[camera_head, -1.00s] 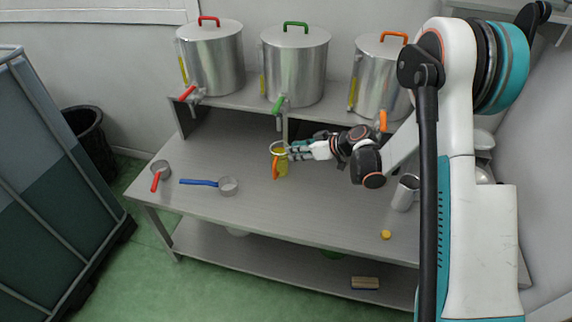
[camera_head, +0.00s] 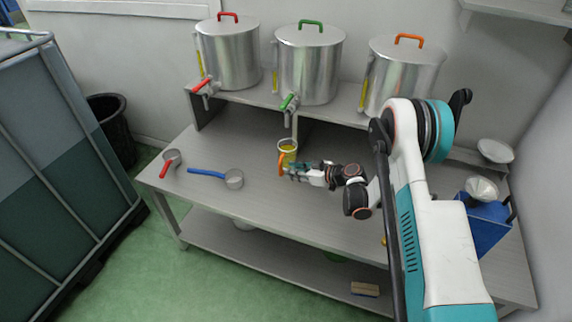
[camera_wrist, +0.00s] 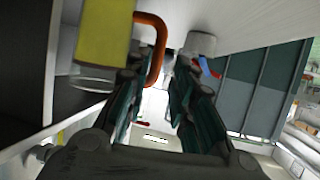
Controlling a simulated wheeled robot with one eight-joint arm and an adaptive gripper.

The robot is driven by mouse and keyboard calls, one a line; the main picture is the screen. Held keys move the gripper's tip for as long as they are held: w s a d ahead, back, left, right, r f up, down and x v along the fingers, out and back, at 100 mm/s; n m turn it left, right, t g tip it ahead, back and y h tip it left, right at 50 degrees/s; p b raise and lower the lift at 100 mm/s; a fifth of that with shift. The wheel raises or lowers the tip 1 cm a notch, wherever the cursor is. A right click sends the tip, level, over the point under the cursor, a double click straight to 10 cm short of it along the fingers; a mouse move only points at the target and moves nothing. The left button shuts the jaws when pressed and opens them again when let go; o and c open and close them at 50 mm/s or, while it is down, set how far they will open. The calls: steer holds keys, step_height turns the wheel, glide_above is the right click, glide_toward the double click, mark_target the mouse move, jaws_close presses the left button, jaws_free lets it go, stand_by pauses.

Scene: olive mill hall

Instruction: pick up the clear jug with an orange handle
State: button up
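The clear jug (camera_head: 290,146), with yellow contents, stands upright on the metal table below the green-handled tank. Its orange handle (camera_head: 282,163) faces the front of the table. My gripper (camera_head: 290,170) is at the handle, on the jug's right front side. In the wrist view the jug (camera_wrist: 103,40) is at the upper left, partly cut off by the frame. There the handle (camera_wrist: 161,40) comes down between the tips of my two spread fingers (camera_wrist: 158,75). A gap shows between the fingers; I cannot tell whether either touches the handle.
A red-handled cup (camera_head: 172,157) and a blue-handled cup (camera_head: 235,180) lie to the left on the table (camera_head: 240,210). Three steel tanks stand on the raised shelf behind; the green tap (camera_head: 289,103) hangs above the jug. A blue container (camera_head: 487,225) is at the right.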

mark_target(280, 175)
steer(key=shift+b+x, duration=1.45)
steer(key=shift+x, duration=2.1)
steer(key=shift+w+d, duration=0.1)
steer(key=shift+w, duration=0.05)
jaws_close()
steer(key=shift+r, duration=0.1)
